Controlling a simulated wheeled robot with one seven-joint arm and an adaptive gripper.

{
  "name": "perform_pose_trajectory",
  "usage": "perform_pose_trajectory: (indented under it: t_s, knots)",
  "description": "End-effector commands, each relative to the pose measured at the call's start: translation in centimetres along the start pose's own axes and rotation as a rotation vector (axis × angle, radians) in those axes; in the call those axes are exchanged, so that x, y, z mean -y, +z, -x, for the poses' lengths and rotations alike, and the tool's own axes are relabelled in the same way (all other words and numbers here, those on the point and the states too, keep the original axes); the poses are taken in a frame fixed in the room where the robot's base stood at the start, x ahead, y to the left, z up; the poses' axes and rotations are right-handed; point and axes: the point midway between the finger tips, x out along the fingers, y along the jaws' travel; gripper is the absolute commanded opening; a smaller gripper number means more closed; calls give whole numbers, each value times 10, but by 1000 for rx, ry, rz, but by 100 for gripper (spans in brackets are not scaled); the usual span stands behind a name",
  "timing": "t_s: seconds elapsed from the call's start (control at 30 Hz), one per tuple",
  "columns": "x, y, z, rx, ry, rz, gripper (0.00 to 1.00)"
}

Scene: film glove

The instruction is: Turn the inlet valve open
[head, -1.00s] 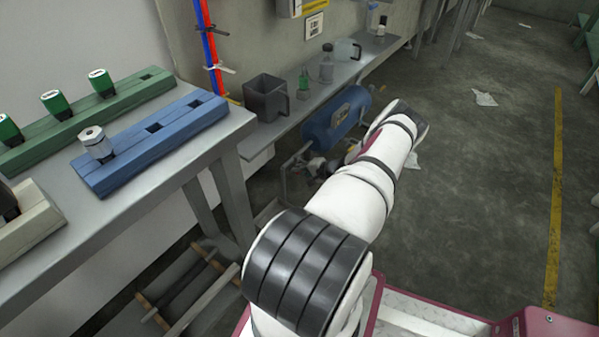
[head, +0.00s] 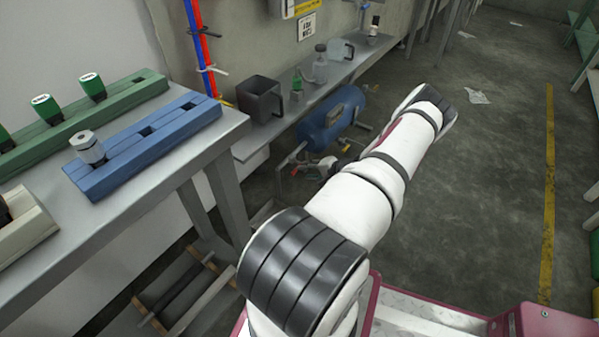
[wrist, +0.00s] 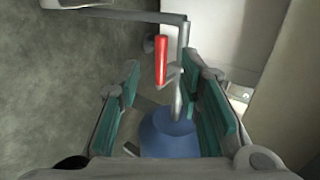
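The inlet valve has a red lever handle (wrist: 161,60), standing nearly upright in the wrist view beside a thin grey pipe (wrist: 179,95). A small red part, likely the same handle, shows in the head view (head: 297,152) left of the blue tank (head: 334,120). The tank's blue end also shows in the wrist view (wrist: 168,138). My gripper (wrist: 160,78) is open, its teal-padded fingers on either side of the handle in the picture. Nothing is held, and I cannot tell how near the handle is in depth. In the head view my arm hides most of the gripper.
A metal shelf (head: 262,135) with a dark jug (head: 261,100) and bottles runs above the tank. A bench (head: 218,137) with blue (head: 150,145) and green racks stands at left. A grey pipe (wrist: 125,14) crosses above the handle. Floor at right is mostly clear.

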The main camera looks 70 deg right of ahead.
Motion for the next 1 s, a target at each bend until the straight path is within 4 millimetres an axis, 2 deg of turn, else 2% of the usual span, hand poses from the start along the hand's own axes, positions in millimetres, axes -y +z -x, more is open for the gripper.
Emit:
perform_pose_trajectory:
  t_s: [0.1,0.3,1.0]
  knots:
    - [0,-1,22,-2,0,1,33]
    - [0,0,40,0,1,1,33]
    - [1,2,43,4,-3,4,33]
